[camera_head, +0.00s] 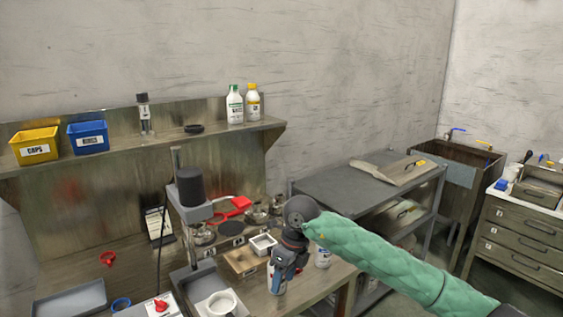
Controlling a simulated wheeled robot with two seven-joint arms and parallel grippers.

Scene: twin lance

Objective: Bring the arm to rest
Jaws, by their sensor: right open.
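My right arm (385,262), in a green quilted sleeve, reaches in from the lower right. Its wrist bends down at the front right part of the workbench. My right gripper (279,284) points downward and is open. A small white container (270,275) shows right behind or beside its fingers; I cannot tell whether they touch. Another white container (323,256) stands just right of the wrist, partly hidden by the arm. My left arm and gripper do not show.
The workbench holds a stand with a dark cylinder (190,186), metal bowls, a red tool (238,204), a white mug (221,303) and trays. A shelf (205,135) above carries bins and bottles. A grey cart (335,182) stands right, behind the arm.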

